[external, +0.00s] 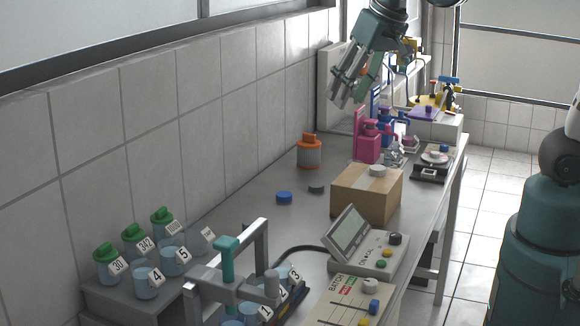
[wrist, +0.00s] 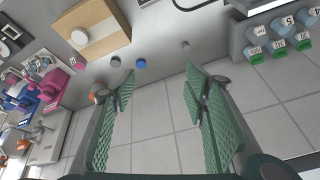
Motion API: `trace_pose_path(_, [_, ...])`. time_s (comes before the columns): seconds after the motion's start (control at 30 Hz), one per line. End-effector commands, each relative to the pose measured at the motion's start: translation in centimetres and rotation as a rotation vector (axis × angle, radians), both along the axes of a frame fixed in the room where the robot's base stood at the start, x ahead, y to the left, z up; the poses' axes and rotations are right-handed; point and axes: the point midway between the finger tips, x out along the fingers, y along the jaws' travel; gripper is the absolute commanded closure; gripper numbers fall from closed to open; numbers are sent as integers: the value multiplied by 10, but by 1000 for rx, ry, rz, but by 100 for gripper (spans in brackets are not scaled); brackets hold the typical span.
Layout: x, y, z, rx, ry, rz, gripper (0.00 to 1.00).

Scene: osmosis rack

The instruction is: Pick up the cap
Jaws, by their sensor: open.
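Several caps are in view. A blue cap (external: 284,198) lies flat on the grey bench and also shows in the wrist view (wrist: 140,64). A dark grey cap (external: 316,188) lies near it, also in the wrist view (wrist: 116,60). A whitish cap (external: 377,171) sits on top of a cardboard box (external: 360,196); it shows in the wrist view too (wrist: 79,38). My gripper (external: 347,92) is open and empty, high above the far part of the bench, apart from all caps. In the wrist view its green finger pads (wrist: 160,75) stand wide apart.
An orange-lidded jar (external: 309,152) stands by the tiled wall. Pink bottles (external: 368,142) stand behind the box. A control unit (external: 366,245) and a rack of numbered, green-capped jars (external: 124,298) are nearer the camera.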

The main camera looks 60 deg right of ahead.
Motion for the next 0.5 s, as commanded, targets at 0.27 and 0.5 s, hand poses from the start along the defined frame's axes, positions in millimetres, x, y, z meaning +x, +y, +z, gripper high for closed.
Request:
trace_pose_path(0.27, [33,-27,-19,40,49,-114,55])
trace_pose_path(0.5, [60,-51,-39,72,91,-215,55])
